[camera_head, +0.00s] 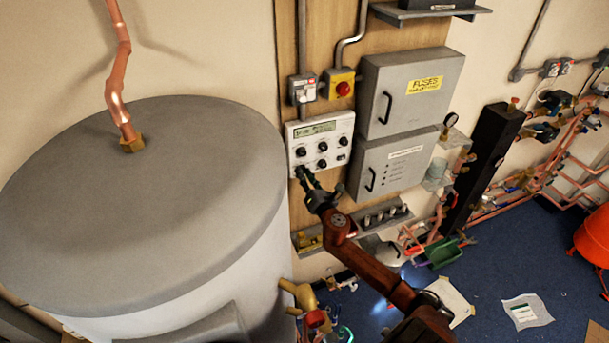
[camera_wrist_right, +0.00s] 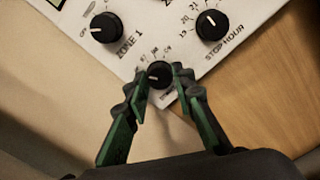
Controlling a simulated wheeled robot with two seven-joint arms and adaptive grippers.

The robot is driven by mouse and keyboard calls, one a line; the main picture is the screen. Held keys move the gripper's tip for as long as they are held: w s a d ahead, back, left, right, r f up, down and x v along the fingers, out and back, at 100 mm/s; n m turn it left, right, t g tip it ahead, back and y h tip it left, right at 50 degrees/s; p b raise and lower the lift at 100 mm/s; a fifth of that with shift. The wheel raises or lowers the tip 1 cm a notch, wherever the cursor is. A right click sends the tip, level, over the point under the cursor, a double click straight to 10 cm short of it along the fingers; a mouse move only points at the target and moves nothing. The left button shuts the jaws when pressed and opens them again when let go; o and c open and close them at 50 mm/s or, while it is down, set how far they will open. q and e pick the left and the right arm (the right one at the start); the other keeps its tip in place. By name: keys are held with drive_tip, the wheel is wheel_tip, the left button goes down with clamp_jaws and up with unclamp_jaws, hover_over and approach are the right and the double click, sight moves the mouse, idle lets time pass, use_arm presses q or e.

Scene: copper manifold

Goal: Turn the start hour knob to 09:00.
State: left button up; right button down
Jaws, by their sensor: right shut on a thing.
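The white controller panel (camera_head: 333,129) on the wooden board has a small display and several black knobs. My right gripper (camera_head: 304,173) is at its lower left corner. In the right wrist view, my right gripper (camera_wrist_right: 159,82) is shut on a small black knob (camera_wrist_right: 159,72) at the panel's corner, one green-padded finger on each side. I take it to be the start hour knob; its label is partly hidden. Its white pointer mark points roughly left in that view, and the small figures around it are hard to read. My left gripper is not in view.
The stop hour knob (camera_wrist_right: 211,25) and zone 1 knob (camera_wrist_right: 105,27) are close by. A large grey-topped tank (camera_head: 150,200) stands left of the panel. Grey boxes (camera_head: 410,90) are mounted to its right, and a shelf with fittings (camera_head: 375,220) sits below.

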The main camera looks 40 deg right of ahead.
drive_tip(key=shift+m+p, duration=1.75)
drive_tip(key=shift+m, duration=7.15)
drive_tip(key=shift+f, duration=0.1)
drive_tip(key=c, duration=1.6)
unclamp_jaws()
